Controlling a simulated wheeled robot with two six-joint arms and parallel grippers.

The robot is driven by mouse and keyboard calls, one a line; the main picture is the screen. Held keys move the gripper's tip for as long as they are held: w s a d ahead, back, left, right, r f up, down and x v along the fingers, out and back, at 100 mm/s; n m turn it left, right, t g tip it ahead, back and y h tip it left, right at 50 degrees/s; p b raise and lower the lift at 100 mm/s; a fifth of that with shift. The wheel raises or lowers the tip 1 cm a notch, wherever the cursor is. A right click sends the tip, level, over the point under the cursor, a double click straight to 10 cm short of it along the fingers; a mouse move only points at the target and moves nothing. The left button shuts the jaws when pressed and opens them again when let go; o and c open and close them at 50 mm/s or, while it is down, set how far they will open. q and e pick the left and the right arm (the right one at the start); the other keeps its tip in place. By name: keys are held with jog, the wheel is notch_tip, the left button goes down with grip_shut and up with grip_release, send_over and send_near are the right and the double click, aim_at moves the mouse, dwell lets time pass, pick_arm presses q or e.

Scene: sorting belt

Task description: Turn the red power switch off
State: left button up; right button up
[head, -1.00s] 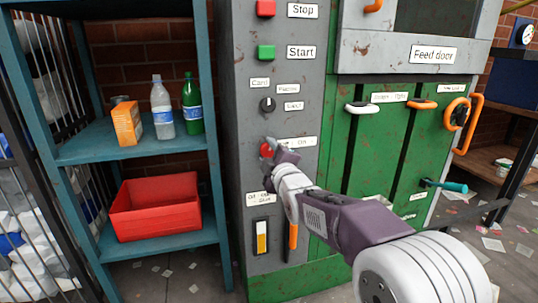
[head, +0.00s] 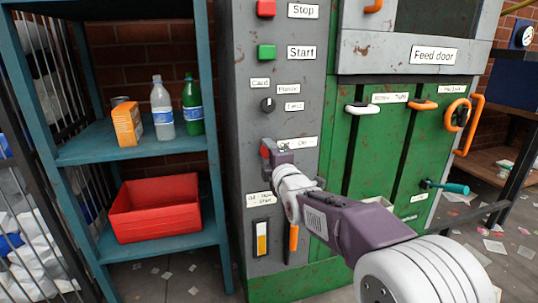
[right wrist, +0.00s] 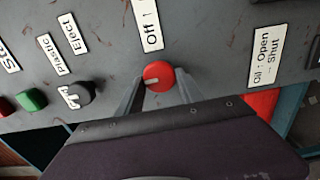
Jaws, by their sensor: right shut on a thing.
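The red power switch (right wrist: 160,71) is a round knob on the grey panel, with a pale pointer mark toward its left in the right wrist view. The white label beside it reads "Off" there, with the rest cut off; "On" shows on it in the head view (head: 296,143). My right gripper (right wrist: 158,84) has a finger on each side of the knob and is shut on it. In the head view the gripper (head: 268,150) covers most of the switch, leaving a little red at its left. My left gripper is not in view.
A red stop button (head: 265,8), a green start button (head: 266,52) and a black selector knob (head: 267,105) sit above the switch. A yellow lever (head: 261,238) is below. Teal shelves (head: 85,148) with bottles and a red bin (head: 155,208) stand left.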

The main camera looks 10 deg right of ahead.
jog(key=shift+f, duration=0.1)
jog(key=o, duration=1.3)
jog(key=shift+o, duration=0.2)
jog(key=s+p, duration=0.3)
jog(key=s, duration=0.6)
jog(key=shift+d, duration=0.15)
